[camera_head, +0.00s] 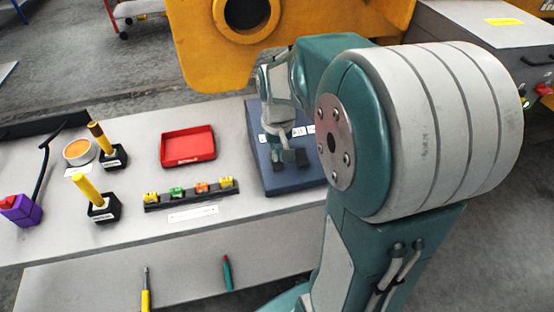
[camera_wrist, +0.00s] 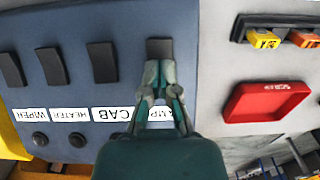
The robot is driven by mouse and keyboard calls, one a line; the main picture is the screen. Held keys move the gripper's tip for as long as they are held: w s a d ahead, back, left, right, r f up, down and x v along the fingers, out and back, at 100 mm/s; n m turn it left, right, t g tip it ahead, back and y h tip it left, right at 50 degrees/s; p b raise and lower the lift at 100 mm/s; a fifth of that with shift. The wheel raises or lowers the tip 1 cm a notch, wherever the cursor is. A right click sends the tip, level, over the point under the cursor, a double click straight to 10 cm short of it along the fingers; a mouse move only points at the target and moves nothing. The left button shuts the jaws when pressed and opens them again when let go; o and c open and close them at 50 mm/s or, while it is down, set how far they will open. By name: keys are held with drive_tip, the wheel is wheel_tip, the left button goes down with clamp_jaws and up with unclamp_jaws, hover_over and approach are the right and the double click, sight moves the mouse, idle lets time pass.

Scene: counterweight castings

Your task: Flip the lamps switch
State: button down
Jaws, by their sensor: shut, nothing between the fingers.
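A blue switch panel (camera_head: 279,180) lies on the grey bench, and it fills the left of the wrist view (camera_wrist: 80,18). It carries a row of dark rocker switches with white labels. The lamps switch (camera_wrist: 160,47) is the rightmost rocker in the wrist view. Its label (camera_wrist: 160,114), reading "AMP", is partly hidden by my fingers. My gripper (camera_wrist: 160,68) is shut and empty, with its fingertips over the lower part of that rocker. I cannot tell whether they touch it. In the head view my gripper (camera_head: 290,157) hangs over the panel, hiding the switches there.
The cab switch (camera_wrist: 103,62) sits just left of the lamps switch. Round black knobs (camera_wrist: 77,139) line the panel below the labels. A red tray (camera_head: 188,146) and a rack of coloured blocks (camera_head: 190,194) lie left of the panel. A yellow casting (camera_head: 200,50) stands behind.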

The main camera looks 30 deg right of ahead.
sight(278, 165)
drive_tip(key=shift+f, duration=0.95)
idle(0.6)
drive_tip(key=shift+r, duration=3.55)
